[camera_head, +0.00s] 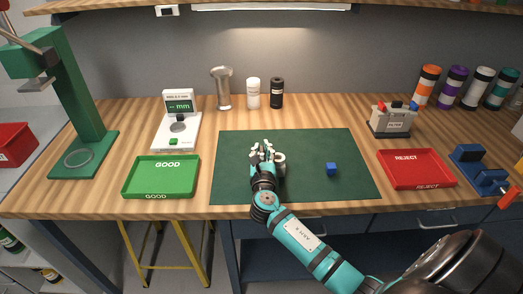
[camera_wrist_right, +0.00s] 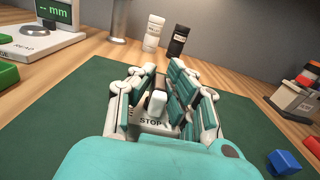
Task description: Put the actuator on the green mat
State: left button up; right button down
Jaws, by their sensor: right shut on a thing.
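My right gripper (camera_head: 264,150) is over the left-middle part of the green mat (camera_head: 300,192). In the right wrist view the gripper (camera_wrist_right: 160,95) has its fingers shut around a small pale piece (camera_wrist_right: 157,103), which I take to be the actuator. A white part marked "STOP" (camera_wrist_right: 150,123) shows just below the pale piece; I cannot tell whether they are one object. The fingers hide much of the piece, and I cannot tell whether it touches the mat. My left gripper is not in view.
A blue cube (camera_head: 331,169) lies on the mat, right of the gripper. The green GOOD tray (camera_head: 161,193) is left of the mat, the red REJECT tray (camera_head: 416,184) right. A white gauge (camera_head: 177,125) and two bottles stand behind. The mat's right part is mostly clear.

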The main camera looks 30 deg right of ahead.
jog(key=c, duration=1.4)
grip_release()
jog(key=shift+o, duration=0.2)
jog(key=b+v, duration=0.1)
jog(key=v, duration=1.1)
jog(key=shift+s, duration=0.15)
